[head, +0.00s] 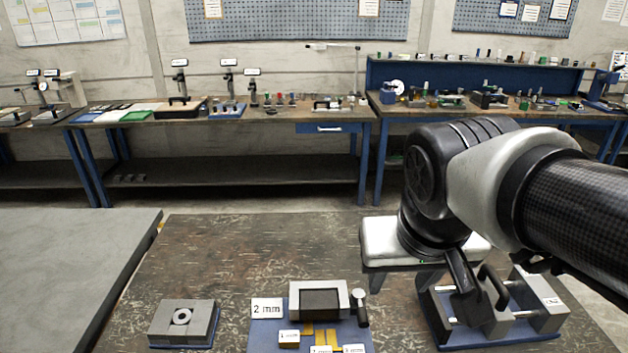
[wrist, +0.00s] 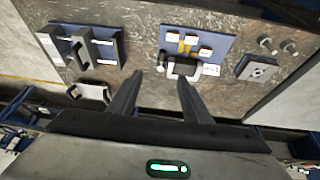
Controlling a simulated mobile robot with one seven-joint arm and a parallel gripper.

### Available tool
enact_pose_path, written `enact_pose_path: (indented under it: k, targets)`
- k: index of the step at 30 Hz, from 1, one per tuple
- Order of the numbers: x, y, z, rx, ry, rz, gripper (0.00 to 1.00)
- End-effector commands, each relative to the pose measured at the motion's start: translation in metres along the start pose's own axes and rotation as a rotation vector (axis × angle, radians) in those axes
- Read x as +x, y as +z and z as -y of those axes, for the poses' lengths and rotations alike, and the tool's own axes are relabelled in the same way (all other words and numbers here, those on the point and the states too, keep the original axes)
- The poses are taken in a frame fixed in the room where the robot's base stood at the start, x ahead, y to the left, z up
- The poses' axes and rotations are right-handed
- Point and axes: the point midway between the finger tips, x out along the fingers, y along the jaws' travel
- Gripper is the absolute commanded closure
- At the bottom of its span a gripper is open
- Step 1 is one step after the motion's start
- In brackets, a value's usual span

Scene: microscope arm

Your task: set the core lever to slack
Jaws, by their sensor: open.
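A small lever with a pale round knob and dark handle (head: 361,308) stands at the right side of a grey open frame (head: 343,293) on the blue mat (head: 262,338). A fixture with two rods and a black handle (head: 494,286) stands to the right, partly behind my arm. I cannot tell for sure which of these is the core lever, and no slack marking is legible. My gripper (head: 403,281) is open and empty above the table, between the grey frame and the rod fixture. In the wrist view its fingers (wrist: 160,77) point towards the frame (wrist: 187,69).
A "2 mm" card (head: 267,308) and yellow pieces (head: 325,338) with labels lie on the mat. A grey block with a ring (head: 183,322) sits to the left. Two round knobbed parts (wrist: 278,46) show in the wrist view. The table's back left is clear.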

Motion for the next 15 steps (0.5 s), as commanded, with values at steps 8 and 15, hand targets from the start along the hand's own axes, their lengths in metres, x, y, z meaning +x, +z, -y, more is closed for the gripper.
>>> enact_pose_path:
  k: [8,15]
  targets:
    - [0.126,-0.014,0.046,-0.011,0.19,0.101,1.0]
    - [0.206,-0.028,0.099,-0.022,0.336,0.054,1.0]
